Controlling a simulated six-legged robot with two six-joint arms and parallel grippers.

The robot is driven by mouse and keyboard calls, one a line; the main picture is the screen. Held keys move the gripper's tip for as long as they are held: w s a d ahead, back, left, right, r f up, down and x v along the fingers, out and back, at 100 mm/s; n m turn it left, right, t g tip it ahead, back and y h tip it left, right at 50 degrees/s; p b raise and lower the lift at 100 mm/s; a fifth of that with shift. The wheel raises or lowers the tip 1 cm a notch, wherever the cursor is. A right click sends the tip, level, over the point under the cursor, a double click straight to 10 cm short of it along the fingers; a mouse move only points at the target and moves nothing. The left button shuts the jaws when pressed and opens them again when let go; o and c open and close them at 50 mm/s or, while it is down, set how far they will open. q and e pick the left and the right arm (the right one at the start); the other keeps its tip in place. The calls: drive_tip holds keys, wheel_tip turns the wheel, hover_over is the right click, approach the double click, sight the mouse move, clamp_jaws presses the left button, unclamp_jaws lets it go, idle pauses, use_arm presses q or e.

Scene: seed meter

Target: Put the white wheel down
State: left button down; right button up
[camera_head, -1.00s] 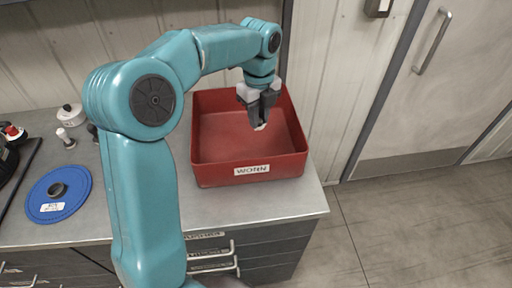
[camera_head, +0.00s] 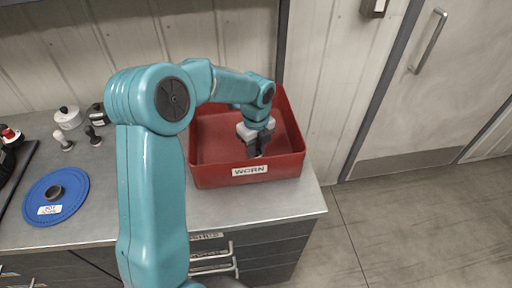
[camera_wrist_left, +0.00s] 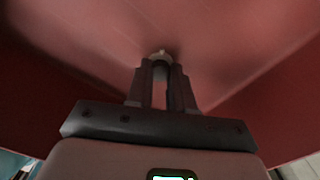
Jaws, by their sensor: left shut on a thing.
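My left gripper (camera_head: 258,152) is down inside the red bin labelled WORN (camera_head: 205,172), near its front wall. In the left wrist view its two fingers (camera_wrist_left: 162,62) are shut on a small pale thing, the white wheel (camera_wrist_left: 161,53), at the fingertips. Only a little of the wheel shows there, and in the head view I cannot make it out. The bin floor (camera_wrist_left: 225,35) lies beyond the fingertips; I cannot tell whether the wheel touches it. My right gripper is not in view.
The bin stands at the right end of the grey counter (camera_head: 262,207). A blue disc (camera_head: 73,198) lies at the left. White and dark knobbed parts (camera_head: 67,117) stand at the back left. The bin's walls surround the gripper.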

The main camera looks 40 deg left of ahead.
use_arm(q)
drive_tip(key=shift+f, duration=0.2)
drive_tip(key=c, duration=1)
unclamp_jaws()
drive_tip(key=shift+r, duration=0.25)
drive_tip(key=shift+w+r, duration=0.15)
drive_tip(key=shift+r, duration=0.2)
wheel_tip(320, 180, up, 11)
drive_tip(key=shift+r, duration=0.15)
